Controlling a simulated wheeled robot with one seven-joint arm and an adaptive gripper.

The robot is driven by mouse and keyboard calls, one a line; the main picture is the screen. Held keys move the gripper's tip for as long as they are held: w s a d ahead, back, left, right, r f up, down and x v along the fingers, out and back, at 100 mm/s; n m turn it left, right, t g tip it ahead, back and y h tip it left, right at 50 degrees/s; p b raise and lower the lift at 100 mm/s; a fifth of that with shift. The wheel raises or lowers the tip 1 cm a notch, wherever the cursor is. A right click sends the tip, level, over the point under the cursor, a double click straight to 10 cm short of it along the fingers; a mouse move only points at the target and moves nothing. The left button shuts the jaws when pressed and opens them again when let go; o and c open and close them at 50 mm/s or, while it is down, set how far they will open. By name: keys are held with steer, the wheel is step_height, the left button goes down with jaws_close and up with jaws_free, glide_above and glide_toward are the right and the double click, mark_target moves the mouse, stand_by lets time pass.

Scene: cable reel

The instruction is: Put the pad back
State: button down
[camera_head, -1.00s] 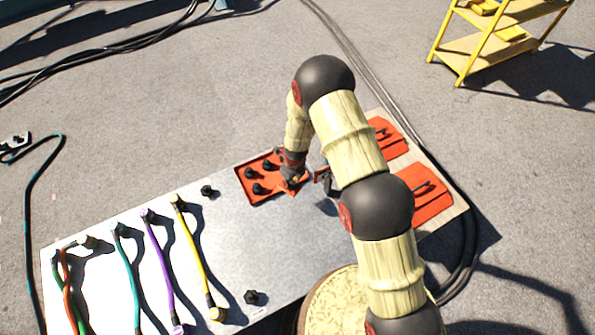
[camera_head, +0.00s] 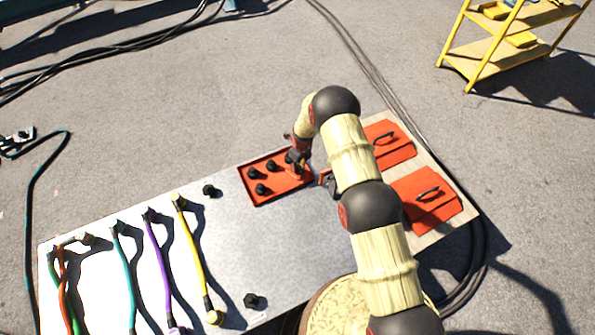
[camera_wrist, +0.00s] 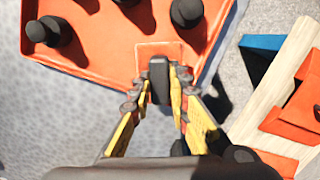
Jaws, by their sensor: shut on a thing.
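My gripper (camera_wrist: 157,98) is at the right end of the orange tray (camera_wrist: 90,75), its yellow fingers shut on a small upright black handle (camera_wrist: 159,72). A pale-edged orange square (camera_wrist: 150,48) shows just beyond the handle; it looks like the pad, but I cannot tell whether it touches the tray floor. In the head view my gripper (camera_head: 299,166) hides most of this spot on the tray (camera_head: 262,194). Three black knobs stand in the tray, one of them on the left in the wrist view (camera_wrist: 45,31).
The grey panel (camera_head: 255,245) carries several coloured cables (camera_head: 193,245) on the left. Two orange plates with black handles (camera_head: 425,198) lie on the wooden board at right. A yellow shelf (camera_head: 500,48) stands at upper right. The panel's middle is fairly clear.

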mark_target(298, 170)
steer(key=shift+w+f+b, duration=0.1)
steer(key=shift+f+b, duration=0.5)
steer(key=shift+f, duration=1.05)
steer(key=shift+f, duration=0.15)
steer(key=c, duration=1.7)
jaws_free()
steer(key=shift+c, duration=0.2)
steer(key=shift+o, duration=0.3)
steer(key=r+p, duration=0.1)
steer(key=r, duration=0.3)
steer(key=r+p, duration=0.1)
steer(key=r, duration=0.3)
steer(key=s+d+r+p, duration=0.1)
steer(key=r, duration=0.3)
steer(key=shift+r, duration=0.1)
